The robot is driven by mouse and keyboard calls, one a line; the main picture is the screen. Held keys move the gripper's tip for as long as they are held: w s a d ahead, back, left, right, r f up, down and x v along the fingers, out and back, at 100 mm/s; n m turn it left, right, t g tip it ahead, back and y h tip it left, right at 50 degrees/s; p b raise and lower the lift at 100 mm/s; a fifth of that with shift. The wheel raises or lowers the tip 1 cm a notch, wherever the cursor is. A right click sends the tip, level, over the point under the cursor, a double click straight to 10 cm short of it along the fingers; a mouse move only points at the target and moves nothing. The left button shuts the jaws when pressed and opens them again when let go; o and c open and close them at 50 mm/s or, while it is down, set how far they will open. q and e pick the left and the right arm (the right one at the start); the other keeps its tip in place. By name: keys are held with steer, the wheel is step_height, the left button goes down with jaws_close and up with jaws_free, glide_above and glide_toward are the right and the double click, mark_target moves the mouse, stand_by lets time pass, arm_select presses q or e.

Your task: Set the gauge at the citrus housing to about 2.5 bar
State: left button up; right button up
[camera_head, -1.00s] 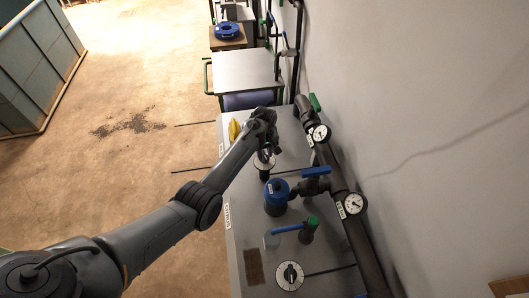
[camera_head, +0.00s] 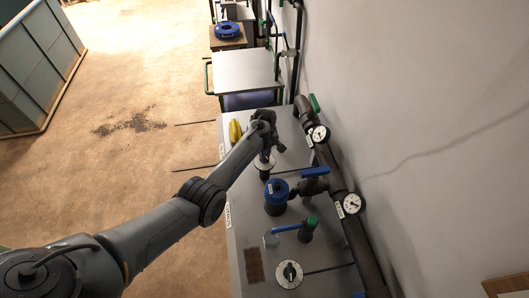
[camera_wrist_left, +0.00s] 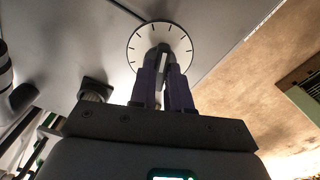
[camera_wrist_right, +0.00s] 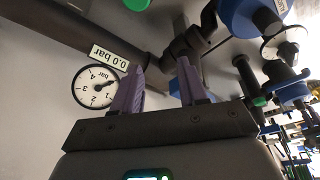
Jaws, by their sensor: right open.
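My left gripper (camera_head: 267,150) is over the far round white dial (camera_head: 265,166) on the grey bench. In the left wrist view, its fingers (camera_wrist_left: 164,68) are close together on either side of the dark knob in the middle of the dial (camera_wrist_left: 142,42), and look shut on it. Two white gauges sit on the dark pipe, a far one (camera_head: 320,133) and a near one (camera_head: 353,204). My right gripper (camera_wrist_right: 157,78) is open and empty in its wrist view, near a gauge (camera_wrist_right: 94,86) with a "0.0 bar" label (camera_wrist_right: 109,57).
A blue-topped housing (camera_head: 277,195), a blue-handled valve (camera_head: 316,172) and a second dial (camera_head: 289,274) are on the near part of the bench. A yellow object (camera_head: 235,131) lies at its far left edge. The wall is close on the right; the floor at left is open.

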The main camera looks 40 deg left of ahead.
arm_select(q)
steer(key=o, duration=0.4)
steer(key=shift+r, duration=0.5)
step_height(320, 180, up, 10)
steer(key=p, duration=0.1)
steer(key=shift+p, duration=0.4)
step_height(320, 180, up, 3)
steer(key=p, duration=0.4)
steer(key=shift+f, duration=0.1)
stand_by(0.4)
